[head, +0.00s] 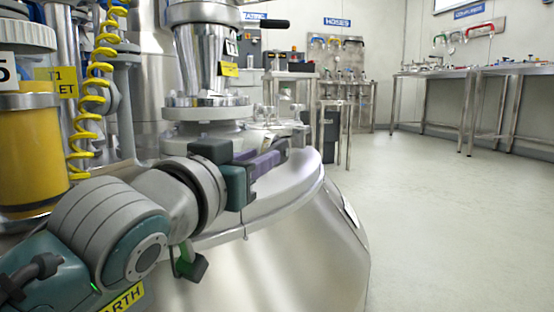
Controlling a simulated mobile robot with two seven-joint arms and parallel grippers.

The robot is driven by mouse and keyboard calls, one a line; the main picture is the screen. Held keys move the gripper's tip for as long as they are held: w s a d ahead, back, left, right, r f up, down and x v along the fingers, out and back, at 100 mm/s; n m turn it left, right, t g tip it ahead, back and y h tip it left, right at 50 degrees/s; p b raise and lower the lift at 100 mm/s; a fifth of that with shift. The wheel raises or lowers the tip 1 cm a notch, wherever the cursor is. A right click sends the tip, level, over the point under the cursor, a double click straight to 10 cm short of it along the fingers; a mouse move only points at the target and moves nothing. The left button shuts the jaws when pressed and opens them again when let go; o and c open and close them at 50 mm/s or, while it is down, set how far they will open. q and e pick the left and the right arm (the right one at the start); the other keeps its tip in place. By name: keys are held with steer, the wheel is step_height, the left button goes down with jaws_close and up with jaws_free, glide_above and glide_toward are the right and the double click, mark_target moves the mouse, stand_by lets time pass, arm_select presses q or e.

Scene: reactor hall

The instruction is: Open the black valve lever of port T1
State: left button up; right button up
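A black lever (266,23) sticks out to the right at the top of a steel valve body on the reactor lid. Below it, the steel cone-shaped neck (190,60) carries a small dark-and-white tag (231,47) and a yellow label (229,69); their text is too small to read surely. My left gripper (280,152) is over the lid's right side, well below the lever and apart from it. Its purple fingers point right and away from me, seen from the side, so the gap between them is unclear. My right gripper is not in view.
The rounded steel reactor (300,265) fills the lower middle. A yellow coiled hose (80,130), a yellow-filled vessel (30,150) and a yellow "T1" sign (62,84) crowd the left. Steel tables (510,72) stand at the back right. The floor (450,220) to the right is clear.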

arm_select(q)
jaws_close()
stand_by(1.1)
